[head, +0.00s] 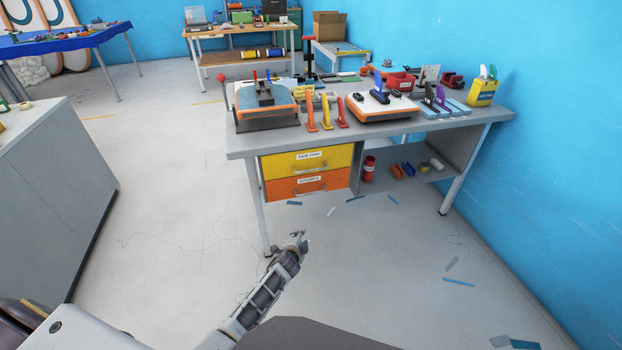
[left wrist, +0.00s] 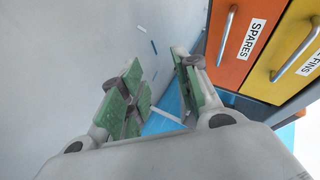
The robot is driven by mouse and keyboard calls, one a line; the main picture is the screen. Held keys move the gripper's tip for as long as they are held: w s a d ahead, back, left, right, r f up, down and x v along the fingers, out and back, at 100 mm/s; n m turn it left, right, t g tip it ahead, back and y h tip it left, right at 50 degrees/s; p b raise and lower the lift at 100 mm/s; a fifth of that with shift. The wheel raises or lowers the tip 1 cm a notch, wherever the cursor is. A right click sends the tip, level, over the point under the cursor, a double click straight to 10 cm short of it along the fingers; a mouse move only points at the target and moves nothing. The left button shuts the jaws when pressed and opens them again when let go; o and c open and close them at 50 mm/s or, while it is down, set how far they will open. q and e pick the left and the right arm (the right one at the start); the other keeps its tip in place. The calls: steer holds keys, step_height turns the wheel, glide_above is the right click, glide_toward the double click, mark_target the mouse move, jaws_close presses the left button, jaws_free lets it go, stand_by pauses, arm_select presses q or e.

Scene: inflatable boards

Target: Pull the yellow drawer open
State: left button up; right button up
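The yellow drawer (head: 280,163) is the upper one under the left of the grey workbench, with a white label and a bar handle. It looks shut, its front level with the orange drawer (head: 283,189) below. My right gripper is not in view.
The workbench (head: 385,128) carries tools, clamps and a yellow bin. A metal leg (head: 256,205) stands left of the drawers. A shelf (head: 408,172) with small items is to their right. Blue strips lie on the floor. A grey cabinet (head: 50,190) stands left; open floor lies between.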

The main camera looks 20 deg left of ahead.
arm_select(q)
steer(key=w+r+m+t+b, duration=0.1)
steer(key=w+r, duration=0.2)
steer(key=r, duration=0.3)
steer(key=w+r+t+y+b, duration=0.1)
steer(key=w+r, duration=0.2)
steer(key=r, duration=0.3)
steer(key=w+r+m+t+b, duration=0.1)
steer(key=w+r+t, duration=0.1)
steer(key=r, duration=0.5)
steer(key=shift+w+a+m, duration=0.2)
steer(key=shift+w+m, duration=0.1)
steer(key=shift+w, duration=0.3)
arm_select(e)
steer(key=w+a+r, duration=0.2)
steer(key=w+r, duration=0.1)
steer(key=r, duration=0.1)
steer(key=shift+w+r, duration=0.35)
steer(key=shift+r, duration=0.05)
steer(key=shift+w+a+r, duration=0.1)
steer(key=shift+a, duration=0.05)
